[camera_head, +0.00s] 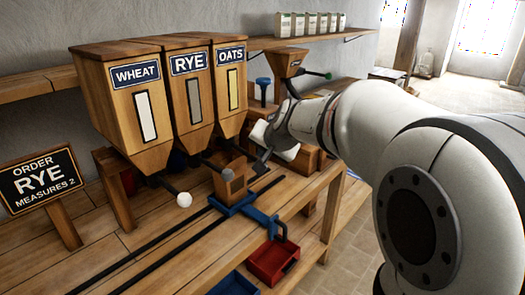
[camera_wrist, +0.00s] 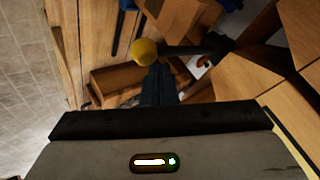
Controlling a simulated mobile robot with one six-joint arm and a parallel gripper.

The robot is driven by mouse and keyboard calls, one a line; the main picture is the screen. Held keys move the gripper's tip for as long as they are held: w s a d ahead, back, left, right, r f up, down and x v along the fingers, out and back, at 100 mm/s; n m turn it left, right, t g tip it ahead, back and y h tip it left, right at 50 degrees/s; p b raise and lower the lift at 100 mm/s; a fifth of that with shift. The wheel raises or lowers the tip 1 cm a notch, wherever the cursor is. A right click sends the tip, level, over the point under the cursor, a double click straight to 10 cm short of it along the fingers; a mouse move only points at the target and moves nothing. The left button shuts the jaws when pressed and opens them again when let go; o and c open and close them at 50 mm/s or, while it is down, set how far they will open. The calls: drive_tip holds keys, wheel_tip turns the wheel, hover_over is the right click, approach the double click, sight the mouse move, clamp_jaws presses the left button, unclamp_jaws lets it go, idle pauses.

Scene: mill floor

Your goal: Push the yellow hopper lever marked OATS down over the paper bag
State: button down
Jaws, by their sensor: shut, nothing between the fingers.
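The OATS hopper (camera_head: 229,85) is the right one of three wooden hoppers in the head view. In the wrist view a yellow ball knob (camera_wrist: 144,52) sits on the end of a dark lever rod (camera_wrist: 190,49). My gripper (camera_wrist: 158,72) is shut, with its fingertips close beside the knob and rod; I cannot tell whether they touch. In the head view my gripper (camera_head: 262,163) is below the OATS hopper, and the yellow knob cannot be made out there. A brown container (camera_head: 231,183) stands on a blue carriage (camera_head: 236,205); I cannot tell if it is the paper bag.
The WHEAT lever has a white knob (camera_head: 184,199). The RYE hopper (camera_head: 190,95) is in the middle. An order sign (camera_head: 40,180) reads RYE, measures 2. A red bin (camera_head: 272,262) is at the front. A small hopper (camera_head: 288,63) with a green-knobbed lever stands behind my arm.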

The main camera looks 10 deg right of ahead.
drive_tip(key=shift+f+b, duration=0.9)
drive_tip(key=shift+f, duration=0.15)
idle(0.5)
drive_tip(key=shift+r, duration=0.1)
idle(0.5)
drive_tip(key=shift+r+p, duration=2.3)
drive_tip(key=shift+r, duration=0.65)
wheel_tip(320, 180, up, 5)
drive_tip(key=p, duration=0.3)
drive_tip(key=shift+p, duration=0.35)
